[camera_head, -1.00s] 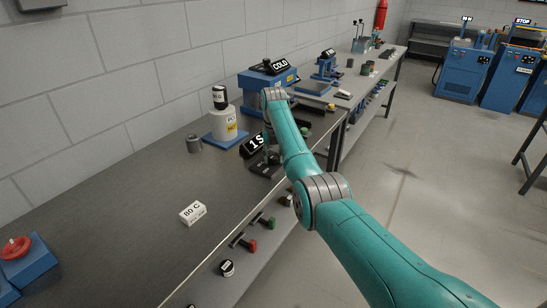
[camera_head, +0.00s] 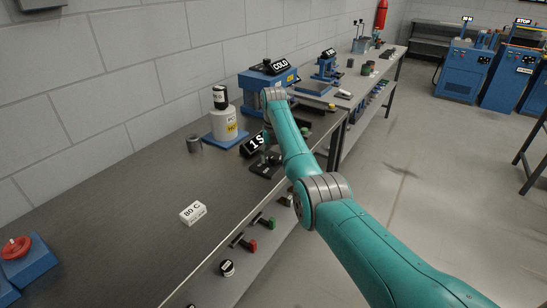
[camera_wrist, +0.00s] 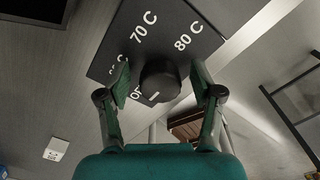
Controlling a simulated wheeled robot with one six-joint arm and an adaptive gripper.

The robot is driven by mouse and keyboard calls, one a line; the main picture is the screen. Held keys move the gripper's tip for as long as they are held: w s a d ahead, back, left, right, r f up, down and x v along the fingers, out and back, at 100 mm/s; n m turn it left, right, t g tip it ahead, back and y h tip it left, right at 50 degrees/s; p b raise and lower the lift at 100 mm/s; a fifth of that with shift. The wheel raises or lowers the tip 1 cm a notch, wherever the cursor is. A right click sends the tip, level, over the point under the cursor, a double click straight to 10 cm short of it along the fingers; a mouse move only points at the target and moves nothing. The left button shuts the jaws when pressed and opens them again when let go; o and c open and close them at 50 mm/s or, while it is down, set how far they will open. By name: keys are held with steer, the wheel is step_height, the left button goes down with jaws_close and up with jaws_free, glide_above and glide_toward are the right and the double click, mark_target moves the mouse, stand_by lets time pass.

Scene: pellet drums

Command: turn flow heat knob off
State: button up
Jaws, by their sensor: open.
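The dark round flow heat knob (camera_wrist: 160,80) sits on a black plate (camera_wrist: 125,55) in the wrist view. The plate reads 70 C and 80 C; a partly hidden OFF mark and another temperature lie near the left finger. A short white mark shows at the knob's lower edge, by the OFF lettering. My gripper (camera_wrist: 160,68) is open, with one finger on each side of the knob and visible gaps between. In the head view, the plate (camera_head: 264,171) lies near the bench's front edge, and my arm hides most of the gripper.
A black 1S display (camera_head: 252,146), a grey cup (camera_head: 194,144) and a white drum (camera_head: 222,124) are close to the plate. Red and green handles (camera_head: 247,243) show below the front edge.

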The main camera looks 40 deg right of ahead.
mark_target(274, 155)
steer(key=shift+r, duration=0.1)
step_height(274, 155, up, 12)
stand_by(0.5)
stand_by(0.5)
